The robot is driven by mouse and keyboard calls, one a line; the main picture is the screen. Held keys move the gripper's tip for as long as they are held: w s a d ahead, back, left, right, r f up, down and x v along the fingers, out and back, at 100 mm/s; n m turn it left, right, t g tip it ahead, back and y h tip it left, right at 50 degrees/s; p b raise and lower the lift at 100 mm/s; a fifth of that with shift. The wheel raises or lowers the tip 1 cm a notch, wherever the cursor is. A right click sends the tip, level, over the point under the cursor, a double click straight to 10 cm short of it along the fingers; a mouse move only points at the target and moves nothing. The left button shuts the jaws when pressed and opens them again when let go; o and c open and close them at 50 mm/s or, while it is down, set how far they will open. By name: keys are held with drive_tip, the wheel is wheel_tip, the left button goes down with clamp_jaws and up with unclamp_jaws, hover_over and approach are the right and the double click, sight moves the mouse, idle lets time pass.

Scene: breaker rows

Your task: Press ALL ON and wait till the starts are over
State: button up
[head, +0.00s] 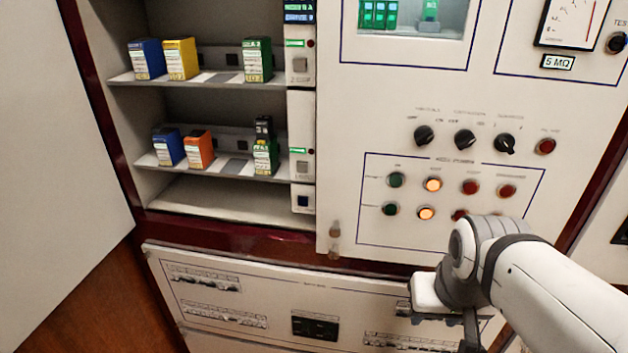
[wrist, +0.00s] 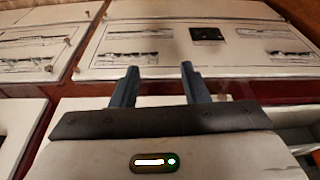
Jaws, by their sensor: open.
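My gripper (wrist: 158,78) shows in the wrist view with its two fingers apart and nothing between them. It points toward the lower white panel. In the head view my arm reaches in from the lower right, in front of the cabinet's lower part, and covers part of the button panel. The button panel (head: 448,238) has two rows of buttons: green at left, lit orange beside them (head: 433,184) (head: 426,213), then red ones (head: 470,187). The lettering is too small to read, so I cannot tell which button is ALL ON.
Two shelves at left hold blue, yellow, orange and green modules (head: 181,59). Black rotary knobs (head: 425,136) stick out above the buttons. A dial meter (head: 572,22) is at the top right. A grey door (head: 55,150) stands at the far left.

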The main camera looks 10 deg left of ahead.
clamp_jaws()
idle(1.4)
